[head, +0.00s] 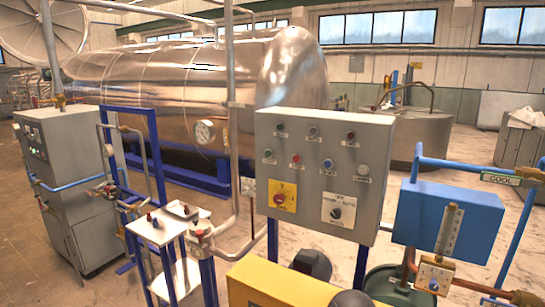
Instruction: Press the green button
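The green button (268,154) is a small round button at the left of the lower row on a grey control panel (300,180). To its right in the same row are a red button (295,159), a blue button (327,163) and a white button (363,170). An upper row holds a dark green round fitting (280,126), a grey one (314,131) and a red one (350,134). Nothing covers the green button. Neither of my grippers is in view.
Below the buttons are a yellow plate with a red knob (281,198) and a black rotary switch (336,213). A yellow housing (275,283) stands low in front. A vertical pipe (232,130) is left of the panel. A blue box (448,217) and pipes are at right.

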